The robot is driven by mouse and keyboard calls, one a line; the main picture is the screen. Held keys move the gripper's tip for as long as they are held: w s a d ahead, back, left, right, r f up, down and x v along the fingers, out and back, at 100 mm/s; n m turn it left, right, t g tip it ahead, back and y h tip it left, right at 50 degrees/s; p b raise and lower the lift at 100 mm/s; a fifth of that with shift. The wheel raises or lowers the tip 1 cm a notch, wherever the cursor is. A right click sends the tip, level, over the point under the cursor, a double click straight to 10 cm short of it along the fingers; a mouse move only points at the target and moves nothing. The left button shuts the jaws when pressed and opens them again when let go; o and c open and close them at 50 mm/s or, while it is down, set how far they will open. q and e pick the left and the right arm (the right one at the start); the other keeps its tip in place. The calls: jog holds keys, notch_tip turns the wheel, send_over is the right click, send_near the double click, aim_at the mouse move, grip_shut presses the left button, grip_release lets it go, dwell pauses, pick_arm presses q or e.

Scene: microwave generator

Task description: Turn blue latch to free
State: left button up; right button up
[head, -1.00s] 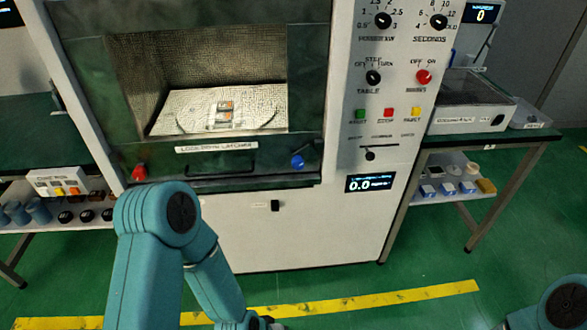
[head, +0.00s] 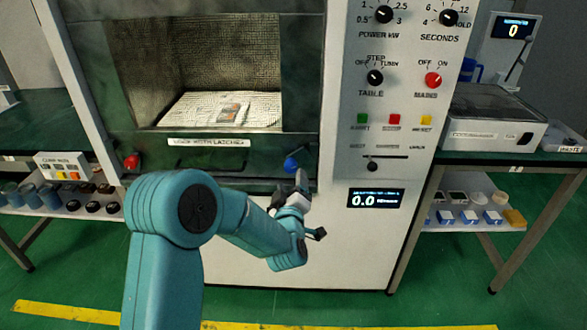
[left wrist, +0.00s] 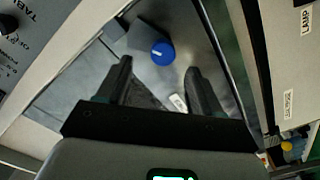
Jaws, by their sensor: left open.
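The blue latch (head: 291,164) is a round knob at the lower right of the microwave's dark green front. It also shows in the left wrist view (left wrist: 163,53), with a pale mark on its face, just beyond and between the fingertips. My left gripper (head: 303,181) is open and empty, close below and right of the latch in the head view. In the left wrist view its two dark fingers (left wrist: 158,68) are spread apart. No contact with the latch is evident. My right gripper is not in view.
A red latch (head: 132,161) sits at the lower left of the same front. A label strip (head: 208,142) lies between the latches. The control panel (head: 393,110) with knobs and buttons stands to the right. A side bench (head: 470,157) carries a grey box.

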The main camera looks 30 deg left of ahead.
aim_at(290, 169)
pick_arm(q)
jog(key=x, duration=0.7)
jog(key=shift+s+a, duration=0.25)
jog(key=shift+a, duration=0.05)
jog(key=c, duration=1.1)
